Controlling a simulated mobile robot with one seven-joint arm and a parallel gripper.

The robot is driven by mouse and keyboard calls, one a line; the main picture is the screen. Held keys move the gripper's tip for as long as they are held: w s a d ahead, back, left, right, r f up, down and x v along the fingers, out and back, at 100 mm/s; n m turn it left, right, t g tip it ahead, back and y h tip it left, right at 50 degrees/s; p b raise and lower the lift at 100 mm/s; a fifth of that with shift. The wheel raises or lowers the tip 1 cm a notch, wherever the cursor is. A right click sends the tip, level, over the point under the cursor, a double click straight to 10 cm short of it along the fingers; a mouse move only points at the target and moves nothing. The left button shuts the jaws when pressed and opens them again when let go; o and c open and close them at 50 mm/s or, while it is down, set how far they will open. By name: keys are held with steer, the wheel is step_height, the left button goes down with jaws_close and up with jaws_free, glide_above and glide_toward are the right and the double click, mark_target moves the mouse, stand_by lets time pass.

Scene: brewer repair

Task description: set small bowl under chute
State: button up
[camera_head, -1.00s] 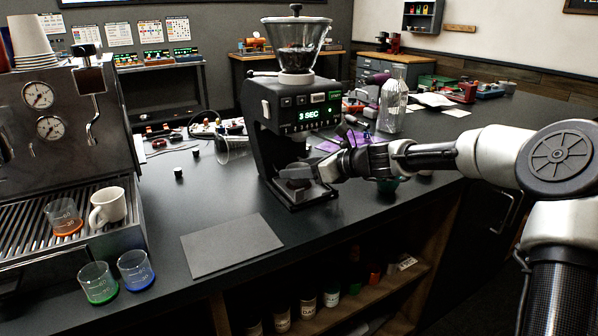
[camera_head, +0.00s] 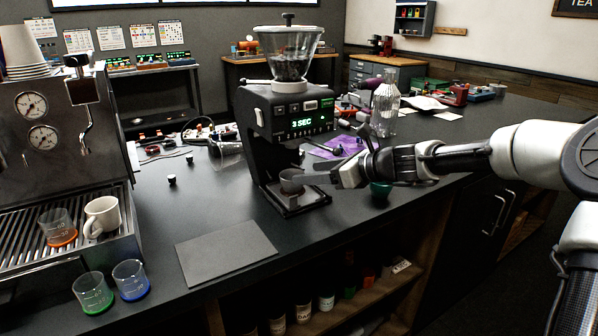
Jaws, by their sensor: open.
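A small grey bowl (camera_head: 291,181) sits on the base of the black grinder (camera_head: 290,130), below its chute. The grinder's display reads "3 SEC" and its clear hopper holds dark beans. My gripper (camera_head: 318,179) is open just right of the bowl, its fingers pointing left towards it. I cannot tell whether a fingertip touches the bowl. The chute outlet itself is hard to make out in the dark gap.
A green bowl (camera_head: 381,189) stands behind and below my wrist. A grey mat (camera_head: 225,250) lies front left of the grinder. The espresso machine (camera_head: 50,150), with a white mug (camera_head: 102,215) and measuring glasses, is at left. A clear bottle (camera_head: 385,106) stands behind my arm.

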steer(key=v, duration=0.4)
steer(key=shift+s+d+r+p, duration=0.15)
steer(key=shift+d+p, duration=0.05)
steer(key=shift+p, duration=0.1)
stand_by(2.0)
